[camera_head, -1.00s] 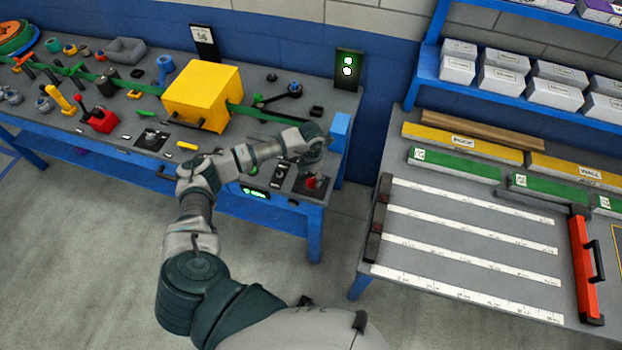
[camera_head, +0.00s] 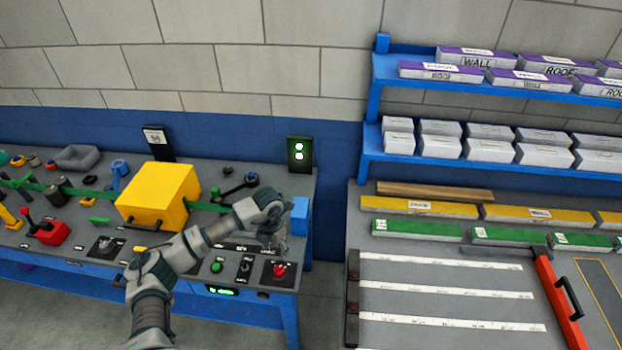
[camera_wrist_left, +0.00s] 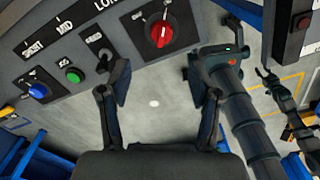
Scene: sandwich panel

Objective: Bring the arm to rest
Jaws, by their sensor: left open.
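In the head view my left arm reaches in from the lower left, and its gripper (camera_head: 279,243) hangs over the right end of the workbench. It is above the red knob (camera_head: 279,269) and beside a blue block (camera_head: 300,215). In the left wrist view the gripper (camera_wrist_left: 162,88) has its two fingers well apart, with only bare floor between them. The red knob (camera_wrist_left: 160,32) and the green button (camera_wrist_left: 73,75) lie beyond the fingertips. My right gripper does not show in the head view; dark jointed parts at the right of the wrist view are unclear.
A yellow box (camera_head: 157,196) stands on the workbench (camera_head: 229,296) left of the gripper. A blue rack (camera_head: 374,122) with white boxes stands behind the right table, which carries white strips and a red bar (camera_head: 557,303). A gap separates bench and table.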

